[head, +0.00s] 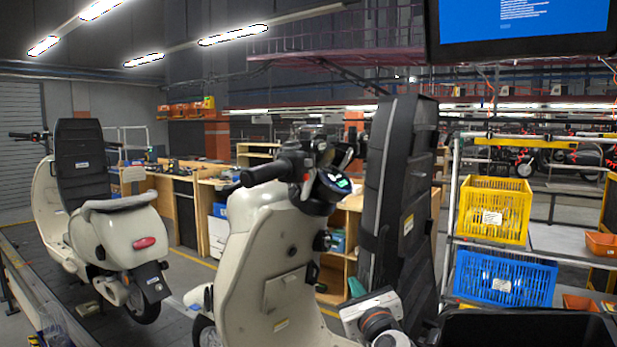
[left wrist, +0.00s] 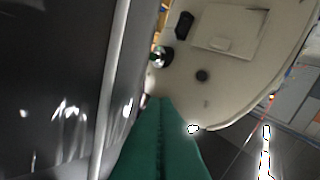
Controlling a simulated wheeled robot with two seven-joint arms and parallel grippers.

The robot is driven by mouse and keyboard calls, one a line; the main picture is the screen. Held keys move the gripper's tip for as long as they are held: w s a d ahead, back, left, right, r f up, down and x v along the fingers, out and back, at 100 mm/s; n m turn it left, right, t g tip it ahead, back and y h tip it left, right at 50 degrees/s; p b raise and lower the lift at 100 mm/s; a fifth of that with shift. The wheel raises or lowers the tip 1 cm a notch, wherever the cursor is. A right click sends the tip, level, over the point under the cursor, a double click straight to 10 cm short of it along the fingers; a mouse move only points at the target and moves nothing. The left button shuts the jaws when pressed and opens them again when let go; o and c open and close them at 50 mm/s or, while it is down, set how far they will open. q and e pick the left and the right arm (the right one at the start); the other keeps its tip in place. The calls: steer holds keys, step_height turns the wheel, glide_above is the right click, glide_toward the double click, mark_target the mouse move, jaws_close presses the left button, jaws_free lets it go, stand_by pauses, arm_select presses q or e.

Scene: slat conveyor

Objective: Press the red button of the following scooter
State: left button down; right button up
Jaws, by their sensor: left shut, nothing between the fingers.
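A cream scooter (head: 262,265) stands close in front of me, with a black grip, a lit dash and mirrors on its handlebar. A small red spot, perhaps the red button (head: 305,178), shows by the grip. A second cream scooter (head: 118,235) stands at the left, with its own handlebar (head: 32,136). My left gripper (head: 356,287) is low, right of the near scooter's front panel and well below its handlebar. Its green fingers (left wrist: 160,103) are shut and empty in the left wrist view, pointing towards the cream panel (left wrist: 235,60). Contact cannot be told. My right gripper is out of view.
A tall black padded cover or seat back (head: 392,190) stands right of the near handlebar. A rack with a yellow crate (head: 493,210) and a blue crate (head: 505,277) is at the right. A conveyor rail (head: 40,300) runs along the left. A screen (head: 525,20) hangs at upper right.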

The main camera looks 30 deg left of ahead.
mark_target(306, 177)
arm_select(q)
step_height(306, 177, up, 22)
steer(key=s+d+m+y, duration=0.2)
steer(key=m+y, duration=0.1)
steer(key=y, duration=0.3)
steer(key=shift+s+m, duration=0.25)
steer(key=shift+m, duration=0.05)
steer(key=shift+f, duration=0.1)
steer(key=a, duration=0.8)
steer(key=shift+a, duration=0.35)
steer(key=shift+w, duration=0.1)
stand_by(0.9)
steer(key=shift+a+p, duration=0.3)
steer(key=shift+a, duration=0.15)
